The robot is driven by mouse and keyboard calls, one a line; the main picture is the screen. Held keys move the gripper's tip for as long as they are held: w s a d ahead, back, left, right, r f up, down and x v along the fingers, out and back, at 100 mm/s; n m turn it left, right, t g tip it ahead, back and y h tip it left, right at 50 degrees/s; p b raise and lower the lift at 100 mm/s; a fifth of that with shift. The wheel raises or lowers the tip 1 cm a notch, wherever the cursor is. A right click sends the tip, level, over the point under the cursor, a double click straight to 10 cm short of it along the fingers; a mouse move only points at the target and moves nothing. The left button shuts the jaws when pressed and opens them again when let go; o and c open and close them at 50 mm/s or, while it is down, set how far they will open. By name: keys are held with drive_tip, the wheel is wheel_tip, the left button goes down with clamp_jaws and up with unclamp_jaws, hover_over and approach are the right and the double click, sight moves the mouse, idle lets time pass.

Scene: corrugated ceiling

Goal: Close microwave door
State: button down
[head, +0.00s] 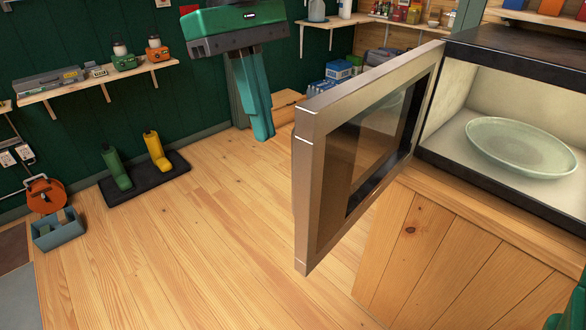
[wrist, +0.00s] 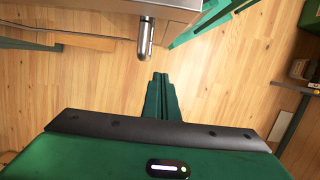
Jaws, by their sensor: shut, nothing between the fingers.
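The microwave (head: 515,50) stands on a wooden cabinet at the right of the head view. Its door (head: 303,190) is swung wide open, its free edge toward the camera and its window in view. A pale green plate (head: 522,147) lies inside. My gripper (head: 264,136) hangs to the left of the door, fingers down, shut and empty, and appears apart from it. In the wrist view, the shut fingertips (wrist: 160,76) lie just below a metal bar (wrist: 145,38), seemingly the door's handle, under a silvery panel edge. Contact with the bar cannot be made out.
The wooden cabinet (head: 430,245) is below the microwave. The floor (head: 190,240) left of the door is largely clear. Shelves (head: 95,82) line the green wall. A grey-blue box (head: 58,232) is at far left.

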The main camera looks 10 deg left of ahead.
drive_tip(key=s+d+f, duration=0.3)
drive_tip(key=d+f, duration=0.2)
drive_tip(key=f, duration=0.3)
drive_tip(key=shift+s+f, duration=0.25)
drive_tip(key=shift+s, duration=0.05)
drive_tip(key=shift+a, duration=0.15)
idle(0.3)
drive_tip(key=shift+s, duration=0.1)
